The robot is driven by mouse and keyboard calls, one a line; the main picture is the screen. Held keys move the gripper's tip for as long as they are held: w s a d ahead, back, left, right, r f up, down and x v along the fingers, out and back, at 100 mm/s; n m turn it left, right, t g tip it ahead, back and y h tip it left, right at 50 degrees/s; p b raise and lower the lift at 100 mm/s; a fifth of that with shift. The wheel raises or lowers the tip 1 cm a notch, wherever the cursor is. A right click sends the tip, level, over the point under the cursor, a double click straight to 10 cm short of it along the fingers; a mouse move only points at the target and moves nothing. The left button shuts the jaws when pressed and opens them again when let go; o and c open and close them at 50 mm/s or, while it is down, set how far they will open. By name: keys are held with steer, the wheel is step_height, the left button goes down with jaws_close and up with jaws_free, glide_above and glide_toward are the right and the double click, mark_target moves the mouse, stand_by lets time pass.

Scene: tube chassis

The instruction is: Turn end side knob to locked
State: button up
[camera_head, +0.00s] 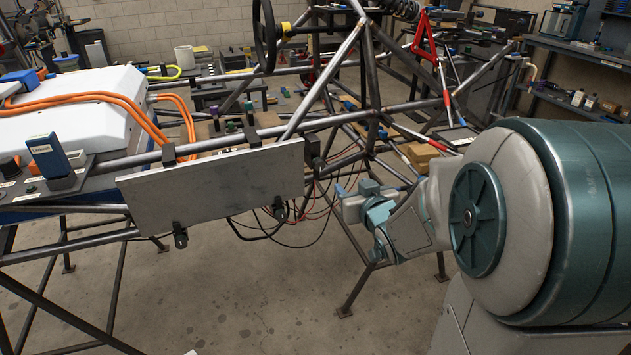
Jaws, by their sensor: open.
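A grey metal panel (212,186) hangs from the chassis tube by black clamps. A small black knob-like part (314,160) sits just past its right end, with red and black wires below; I cannot tell whether it is the end side knob, nor its setting. Two black latch-like parts, one at left (180,236) and one at right (280,209), hang along the panel's lower edge. My gripper (343,194) is right of the panel and a little below the knob-like part, pointing left. Its jaws are small and partly hidden by its own body; it appears apart from everything and holds nothing visible.
The tube chassis (225,146) runs across the view, with diagonal tubes and stand legs below. Loose wires (305,222) hang close to my gripper. The floor in front is clear.

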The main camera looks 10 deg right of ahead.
mark_target(320, 166)
steer(key=w+a+f+y+b, duration=0.1)
steer(key=w, duration=0.3)
steer(key=w+a+f+n+t+b, duration=0.1)
steer(key=w+a+b, duration=0.1)
steer(key=w, duration=0.3)
steer(key=w+a+f+t+y+b, duration=0.1)
steer(key=w, duration=0.4)
steer(key=shift+w+a+f+y, duration=0.1)
steer(key=shift+w+a+y, duration=0.1)
steer(key=shift+y, duration=0.1)
steer(key=c, duration=1)
